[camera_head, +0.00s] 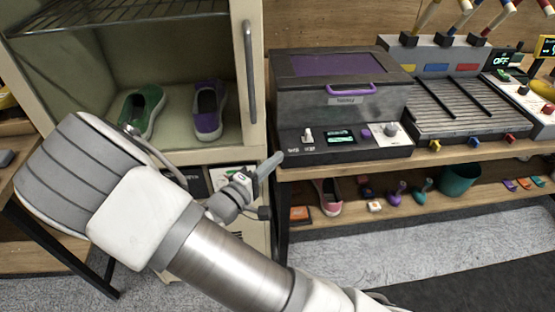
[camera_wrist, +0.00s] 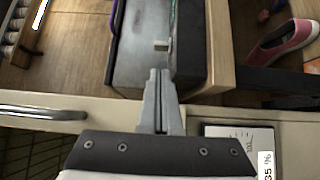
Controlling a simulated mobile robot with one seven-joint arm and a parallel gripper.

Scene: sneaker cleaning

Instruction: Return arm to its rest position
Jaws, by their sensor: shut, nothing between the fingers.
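My arm stretches across the lower left of the head view. My gripper (camera_head: 276,160) is shut and empty, its fingers close together and pointing right, by the left front corner of the dark machine with the purple lid (camera_head: 344,98). I cannot tell whether the fingertips touch the machine.
An open cabinet (camera_head: 262,90) with a vertical handle (camera_head: 249,75) holds a green shoe (camera_head: 146,108) and a purple shoe (camera_head: 209,112). A wooden table (camera_head: 440,157) bears the machine and a ribbed grey unit (camera_head: 450,105). A pink shoe (camera_head: 328,198) and a teal bin (camera_head: 458,178) are on the lower shelf.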

